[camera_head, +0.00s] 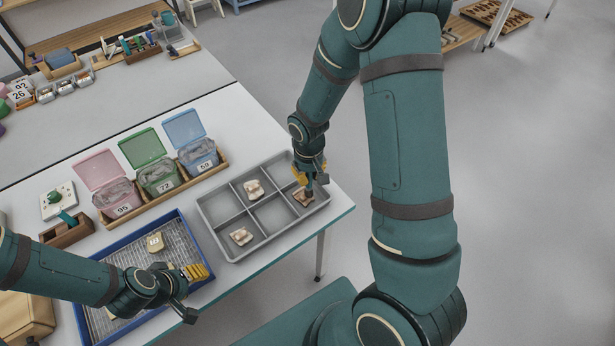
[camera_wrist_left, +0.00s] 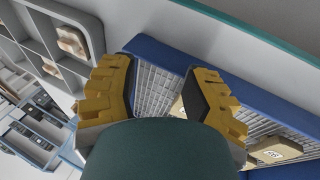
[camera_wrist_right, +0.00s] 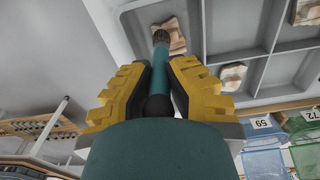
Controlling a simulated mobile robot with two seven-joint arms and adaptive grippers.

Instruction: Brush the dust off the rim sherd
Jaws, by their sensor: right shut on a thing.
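My right gripper (camera_head: 312,178) is shut on a brush with a teal handle (camera_wrist_right: 160,75). The brush points down into a grey divided tray (camera_head: 283,232). Its dark bristles (camera_wrist_right: 160,37) overlap a brownish sherd (camera_head: 304,198) in the tray's right end compartment; whether they touch I cannot tell. That sherd also shows in the right wrist view (camera_wrist_right: 176,42), partly behind the brush. It looks darker than the two pale sherds (camera_head: 253,189) (camera_head: 241,236) in other compartments. My left gripper (camera_wrist_left: 160,85) is open and empty above a blue-rimmed mesh tray (camera_head: 196,241).
The mesh tray holds labelled beige pieces (camera_head: 155,242). Open pink (camera_head: 116,196), green (camera_head: 158,178) and blue (camera_head: 198,156) bins with numbers stand behind the trays. A wooden box (camera_head: 68,232) is at the left. The table's right edge is close to the grey tray.

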